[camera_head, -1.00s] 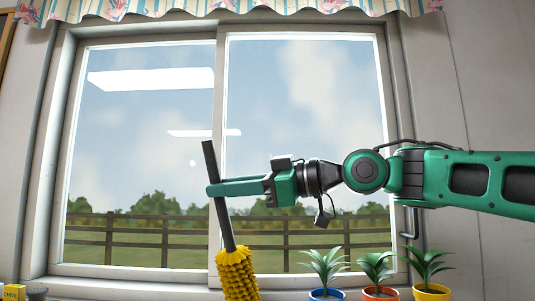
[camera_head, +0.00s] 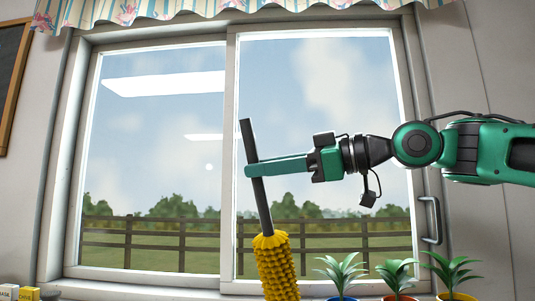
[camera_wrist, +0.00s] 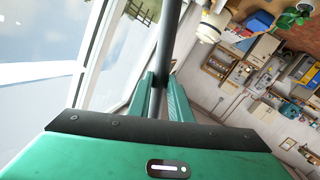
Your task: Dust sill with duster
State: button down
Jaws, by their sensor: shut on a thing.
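The duster has a dark handle (camera_head: 255,160) and a yellow, bumpy head (camera_head: 275,268). My gripper (camera_head: 252,168) is shut on the handle and holds the duster tilted, head down, in front of the window. The handle (camera_wrist: 161,50) also shows between the green fingers (camera_wrist: 158,95) in the wrist view; the duster head is not clear there. The window sill (camera_head: 190,285) runs along the bottom of the window, partly hidden behind the duster head and the plants. The lower end of the head is cut off by the picture edge.
Several potted plants stand in a row at lower right, including one in a yellow pot (camera_head: 455,296). Small boxes (camera_head: 18,292) are at the lower left corner. A window handle (camera_head: 431,220) sticks out at right. The sill between boxes and duster looks clear.

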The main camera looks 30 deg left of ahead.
notch_tip(320, 180, up, 4)
jog(key=shift+f, duration=0.1)
dwell(1.3)
jog(key=shift+w+a, duration=0.4)
jog(key=shift+w, duration=0.4)
jog(key=shift+a, duration=0.1)
dwell(0.3)
